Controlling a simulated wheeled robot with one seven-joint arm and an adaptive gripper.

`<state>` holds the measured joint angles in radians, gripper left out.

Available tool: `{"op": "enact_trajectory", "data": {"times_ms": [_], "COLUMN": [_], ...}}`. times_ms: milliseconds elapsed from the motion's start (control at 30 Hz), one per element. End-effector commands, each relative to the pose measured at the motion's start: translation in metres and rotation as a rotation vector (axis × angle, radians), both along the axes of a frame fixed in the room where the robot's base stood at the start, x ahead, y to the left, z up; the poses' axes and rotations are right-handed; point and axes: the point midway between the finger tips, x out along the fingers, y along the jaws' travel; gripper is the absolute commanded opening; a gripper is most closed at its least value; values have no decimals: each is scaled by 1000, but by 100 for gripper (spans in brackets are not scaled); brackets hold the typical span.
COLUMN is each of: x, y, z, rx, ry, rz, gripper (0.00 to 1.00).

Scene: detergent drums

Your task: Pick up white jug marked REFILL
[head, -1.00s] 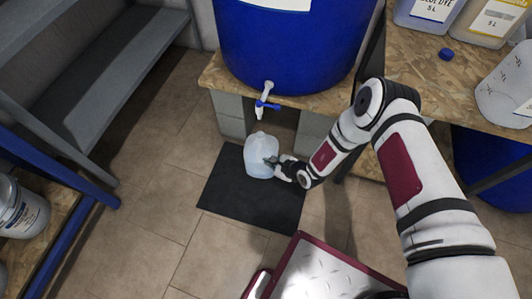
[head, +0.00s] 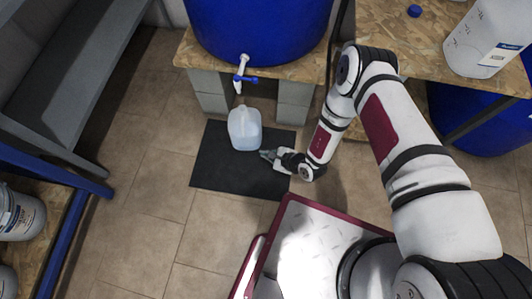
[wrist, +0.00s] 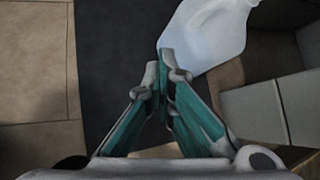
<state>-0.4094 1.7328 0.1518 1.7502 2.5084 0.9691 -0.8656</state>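A pale, translucent white jug (head: 245,130) stands on a dark mat (head: 215,165) on the floor, below the tap of a blue drum. No REFILL marking is readable on it. My gripper (head: 267,155) is low over the mat, just right of and nearer than the jug, and looks apart from it. In the wrist view, the jug (wrist: 210,30) lies beyond the fingertips, at top right. My gripper's fingers (wrist: 159,66) come together at the tips with nothing seen between them. Part of the jug is cut off there.
The blue drum (head: 260,35) with its tap (head: 242,75) stands on a wooden board over grey blocks (head: 295,100). Another white jug (head: 488,40), its blue label unreadable, stands on the right bench. Floor left of the mat is clear.

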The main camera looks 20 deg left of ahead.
Motion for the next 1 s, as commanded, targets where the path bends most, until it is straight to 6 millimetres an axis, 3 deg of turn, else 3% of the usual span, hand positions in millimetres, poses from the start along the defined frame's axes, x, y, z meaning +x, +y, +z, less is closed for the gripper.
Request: {"op": "enact_trajectory", "data": {"times_ms": [33,367,767,1000], "x": [0,1,0,-5], "y": [0,1,-2,-28], "z": [0,1,3,28], "rx": [1,1,1,0], "ry": [-1,-1,-2,-1], "rz": [0,0,0,-1], "gripper": [5,80,80,80]}}
